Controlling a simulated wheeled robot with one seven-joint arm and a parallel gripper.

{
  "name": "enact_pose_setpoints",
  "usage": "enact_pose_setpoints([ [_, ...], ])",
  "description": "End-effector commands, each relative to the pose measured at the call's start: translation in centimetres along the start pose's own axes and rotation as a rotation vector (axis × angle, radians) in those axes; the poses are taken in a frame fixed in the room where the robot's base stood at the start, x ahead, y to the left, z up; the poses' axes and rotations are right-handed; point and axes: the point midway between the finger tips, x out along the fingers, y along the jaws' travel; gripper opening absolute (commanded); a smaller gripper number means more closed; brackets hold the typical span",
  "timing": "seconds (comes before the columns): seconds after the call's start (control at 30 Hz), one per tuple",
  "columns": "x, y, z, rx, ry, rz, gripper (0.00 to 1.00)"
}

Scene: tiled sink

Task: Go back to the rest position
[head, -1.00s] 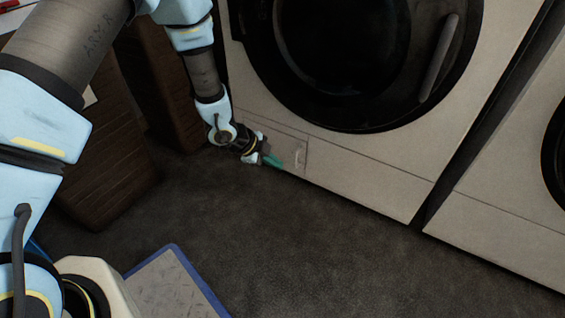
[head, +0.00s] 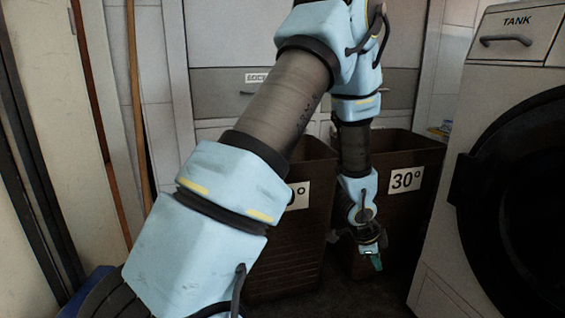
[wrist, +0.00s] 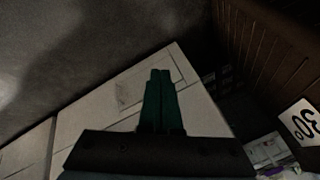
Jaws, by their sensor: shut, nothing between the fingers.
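My gripper (head: 374,262) hangs low in the head view, in front of a dark brown bin and left of the washing machine. In the wrist view its two green fingers (wrist: 161,98) are pressed together with nothing between them. The fingertips stand clear of the pale machine front behind them. My arm stretches across the middle of the head view and covers parts of the bins and drawers.
A brown bin marked 30° (head: 424,165) stands behind my gripper, with another brown bin (head: 285,262) to its left. The washing machine (head: 470,110) is at the right. Grey drawers (head: 222,97) are at the back. Dark floor shows between bins and machine.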

Motion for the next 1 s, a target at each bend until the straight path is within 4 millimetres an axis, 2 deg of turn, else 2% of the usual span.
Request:
enact_pose_setpoints([
  [0.03,-3.3,-1.7,2.4,-0.123,-0.054,-0.033,0.00],
  [0.17,-10.3,-3.3,8.7,-0.459,-0.186,-0.093,0.00],
  [0.3,-18.2,-2.2,14.5,-0.848,-0.303,-0.144,0.00],
  [0.4,-22.8,-0.2,17.1,-1.100,-0.360,-0.166,0.00],
  [0.6,-29.2,4.2,19.4,-1.498,-0.419,-0.181,0.00],
  [0.77,-33.1,7.3,19.6,-1.767,-0.434,-0.178,0.00],
  [0.8,-33.9,6.6,19.1,-1.747,-0.435,-0.174,0.00],
  [1.0,-37.2,5.3,17.9,-1.738,-0.436,-0.174,0.00],
])
